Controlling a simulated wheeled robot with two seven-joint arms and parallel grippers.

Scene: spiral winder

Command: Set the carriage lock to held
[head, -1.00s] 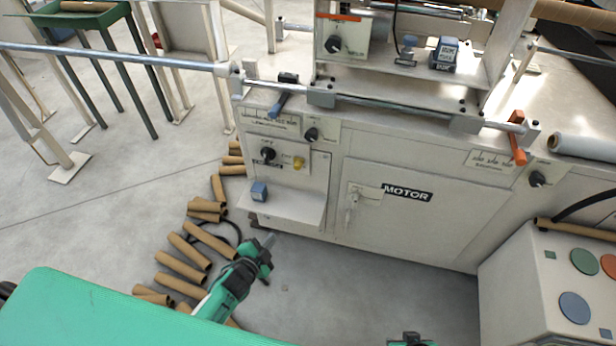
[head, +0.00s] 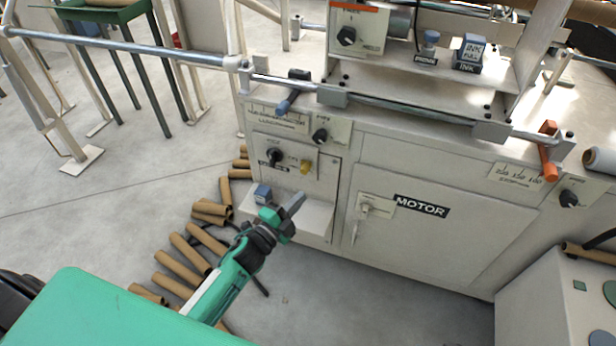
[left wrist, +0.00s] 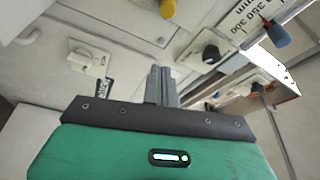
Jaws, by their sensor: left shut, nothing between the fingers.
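I cannot read which control is the carriage lock. On the winder's front are a blue-handled lever (head: 287,103) at upper left, an orange lever (head: 548,152) at the right end of the rail, and black knobs (head: 319,136), (head: 274,156) and (head: 568,198). My left gripper (head: 297,202) is shut and empty, in front of the small lower shelf, apart from these controls. In the left wrist view its fingers (left wrist: 160,82) are together, with a black knob (left wrist: 207,53) and the blue lever (left wrist: 276,36) beyond. My right gripper is out of view.
A blue block (head: 262,194) sits on the shelf (head: 310,214) near my left gripper. A yellow knob (head: 306,167) is above it. The motor door (head: 430,235) has a latch. Cardboard tubes (head: 180,268) lie on the floor at left. A button box (head: 540,290) stands at right.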

